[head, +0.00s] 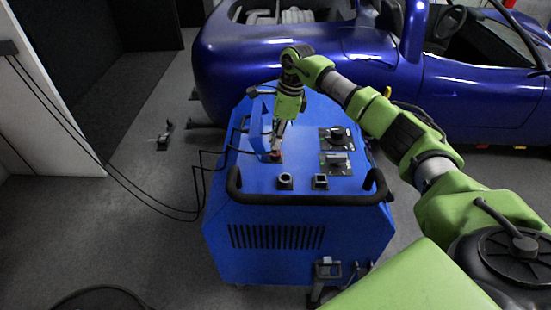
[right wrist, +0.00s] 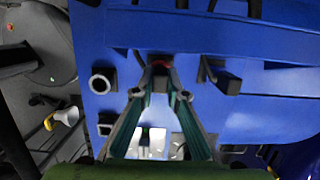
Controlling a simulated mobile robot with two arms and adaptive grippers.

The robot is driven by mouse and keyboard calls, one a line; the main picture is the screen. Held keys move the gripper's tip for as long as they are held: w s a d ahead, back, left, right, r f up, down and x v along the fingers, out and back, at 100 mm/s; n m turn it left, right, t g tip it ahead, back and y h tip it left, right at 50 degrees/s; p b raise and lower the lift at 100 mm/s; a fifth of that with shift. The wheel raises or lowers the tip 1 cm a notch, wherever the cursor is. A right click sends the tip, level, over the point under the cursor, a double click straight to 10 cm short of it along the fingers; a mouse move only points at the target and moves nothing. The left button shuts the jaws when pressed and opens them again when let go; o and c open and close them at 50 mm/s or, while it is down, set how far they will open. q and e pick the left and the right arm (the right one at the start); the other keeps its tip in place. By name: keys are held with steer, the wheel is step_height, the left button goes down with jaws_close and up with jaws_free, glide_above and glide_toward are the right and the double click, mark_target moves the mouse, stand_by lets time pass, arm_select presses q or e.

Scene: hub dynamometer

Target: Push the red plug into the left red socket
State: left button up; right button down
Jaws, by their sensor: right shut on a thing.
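My right gripper (head: 278,146) reaches down over the blue cabinet's sloped top. Its fingers are shut on the red plug (right wrist: 160,63), of which only a small red patch shows between the fingertips (right wrist: 160,78) in the right wrist view. In the head view, a bit of red (head: 275,156) shows at the panel surface just under the fingertips. I cannot tell there which red is plug and which is socket, nor how deep the plug sits. The left red socket is not clearly visible apart from this. My left gripper is not in view.
The blue cabinet (head: 265,262) has a black front handle bar (head: 300,199). A round socket (head: 285,181) and a square socket (head: 320,181) sit near it. Two dark switch plates (head: 337,138) are to the right. Black cables (head: 135,195) hang at left. A blue car (head: 480,100) stands behind.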

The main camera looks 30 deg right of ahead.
steer(key=shift+f, duration=0.35)
steer(key=shift+r, duration=0.1)
steer(key=c, duration=1.9)
jaws_free()
steer(key=r, duration=0.4)
steer(key=s+d+r, duration=0.1)
steer(key=r, duration=0.3)
steer(key=d+r, duration=0.1)
steer(key=r, duration=0.2)
steer(key=shift+s+r, duration=0.15)
steer(key=shift+r, duration=0.25)
steer(key=shift+f, duration=0.1)
